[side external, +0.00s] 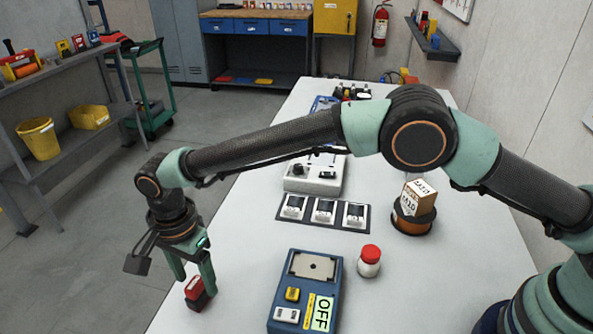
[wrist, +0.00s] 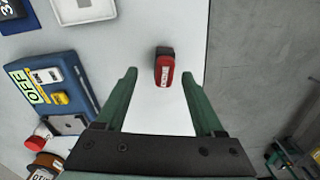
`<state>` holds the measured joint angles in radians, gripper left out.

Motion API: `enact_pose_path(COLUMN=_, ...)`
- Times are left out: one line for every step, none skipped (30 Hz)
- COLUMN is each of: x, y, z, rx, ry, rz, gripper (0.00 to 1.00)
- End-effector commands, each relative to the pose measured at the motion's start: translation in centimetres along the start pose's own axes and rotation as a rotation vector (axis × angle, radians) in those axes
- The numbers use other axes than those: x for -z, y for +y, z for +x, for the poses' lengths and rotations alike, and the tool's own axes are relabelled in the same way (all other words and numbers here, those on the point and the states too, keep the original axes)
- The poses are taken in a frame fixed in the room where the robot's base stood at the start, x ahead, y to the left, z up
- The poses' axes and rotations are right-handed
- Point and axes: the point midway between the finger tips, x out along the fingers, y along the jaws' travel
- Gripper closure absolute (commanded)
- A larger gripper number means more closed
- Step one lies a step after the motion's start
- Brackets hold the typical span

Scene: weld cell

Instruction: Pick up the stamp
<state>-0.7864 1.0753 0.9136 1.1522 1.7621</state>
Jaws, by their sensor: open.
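The stamp (side external: 196,293) is a small block with a red top and a black lower part, on the white table near its left edge. In the wrist view the stamp (wrist: 164,66) lies just beyond the fingertips, roughly between their lines. My gripper (side external: 193,277) is open, pointing down above and close to the stamp. In the wrist view my gripper (wrist: 160,72) has its two green fingers spread with nothing between them.
A blue box with an OFF label (side external: 325,312) stands right of the stamp. The table edge (wrist: 207,60) is close beside the stamp, with grey floor beyond.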

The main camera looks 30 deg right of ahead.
Motion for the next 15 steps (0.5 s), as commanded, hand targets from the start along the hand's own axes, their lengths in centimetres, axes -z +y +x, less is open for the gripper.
enact_pose_path(x=0.0, y=-0.1, z=0.7, rx=-0.003, ry=0.001, rz=0.000, gripper=0.30)
enact_pose_path(x=0.0, y=-0.2, z=1.2, rx=-0.004, ry=0.001, rz=0.000, gripper=0.30)
enact_pose_path(x=0.0, y=-0.3, z=1.7, rx=-0.003, ry=0.001, rz=0.000, gripper=0.30)
enact_pose_path(x=0.0, y=-0.4, z=2.1, rx=-0.004, ry=0.001, rz=0.000, gripper=0.30)
enact_pose_path(x=-0.1, y=-0.5, z=2.5, rx=-0.003, ry=0.001, rz=0.000, gripper=0.30)
enact_pose_path(x=-0.1, y=-0.5, z=3.0, rx=-0.004, ry=0.001, rz=0.000, gripper=0.30)
enact_pose_path(x=-0.1, y=-0.5, z=3.4, rx=-0.003, ry=0.001, rz=0.000, gripper=0.30)
enact_pose_path(x=-0.1, y=-0.5, z=3.7, rx=-0.002, ry=0.000, rz=0.000, gripper=0.30)
enact_pose_path(x=-0.1, y=-0.5, z=4.1, rx=-0.003, ry=0.001, rz=0.000, gripper=0.30)
enact_pose_path(x=-0.1, y=-0.5, z=4.3, rx=-0.003, ry=0.001, rz=0.000, gripper=0.30)
enact_pose_path(x=-0.1, y=-0.5, z=4.4, rx=-0.002, ry=0.000, rz=0.000, gripper=0.30)
enact_pose_path(x=-0.1, y=-0.5, z=4.5, rx=-0.001, ry=0.000, rz=0.000, gripper=0.30)
enact_pose_path(x=-0.1, y=-0.6, z=4.6, rx=0.000, ry=0.000, rz=0.000, gripper=0.30)
enact_pose_path(x=-0.1, y=-0.6, z=4.6, rx=0.000, ry=0.000, rz=0.000, gripper=0.30)
enact_pose_path(x=-0.1, y=-0.6, z=4.6, rx=0.000, ry=0.000, rz=0.000, gripper=0.30)
